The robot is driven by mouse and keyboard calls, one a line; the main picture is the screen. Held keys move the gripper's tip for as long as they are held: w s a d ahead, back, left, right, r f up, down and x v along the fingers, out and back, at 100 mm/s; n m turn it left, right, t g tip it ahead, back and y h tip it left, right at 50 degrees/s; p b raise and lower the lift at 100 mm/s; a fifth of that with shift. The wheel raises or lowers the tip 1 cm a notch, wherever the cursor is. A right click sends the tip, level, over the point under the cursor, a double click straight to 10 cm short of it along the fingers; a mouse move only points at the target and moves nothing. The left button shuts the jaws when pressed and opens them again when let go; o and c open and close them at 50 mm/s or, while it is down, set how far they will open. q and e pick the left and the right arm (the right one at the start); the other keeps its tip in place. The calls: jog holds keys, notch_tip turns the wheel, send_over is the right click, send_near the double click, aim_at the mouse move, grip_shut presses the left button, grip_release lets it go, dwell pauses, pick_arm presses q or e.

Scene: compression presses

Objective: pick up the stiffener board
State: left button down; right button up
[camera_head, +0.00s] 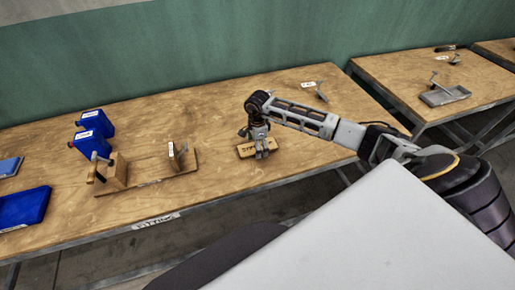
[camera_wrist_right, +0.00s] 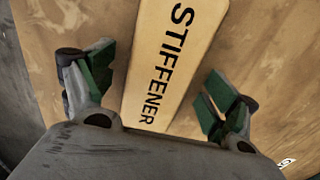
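The stiffener board (camera_head: 247,150) is a small light wooden board with dark lettering. It lies on the wooden table (camera_head: 220,105), right of the press. In the right wrist view the board (camera_wrist_right: 172,65) reads "STIFFENER" and runs up between the fingers. My right gripper (camera_head: 262,152) points down over the board and hides part of it. In the wrist view my right gripper (camera_wrist_right: 153,92) is open, with green pads on either side of the board. A gap shows between each pad and the board's edges. My left gripper is not in view.
A wooden press (camera_head: 150,181) with upright blocks stands left of the board. Blue bottles (camera_head: 97,122) and a blue bin (camera_head: 24,208) are further left. A metal piece with a tag (camera_head: 308,85) lies behind my right arm. Another table (camera_head: 420,75) stands at the right.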

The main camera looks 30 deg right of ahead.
jog(key=c, duration=1.1)
notch_tip(320, 180, up, 10)
jog(key=b, duration=0.1)
jog(key=shift+b, duration=0.35)
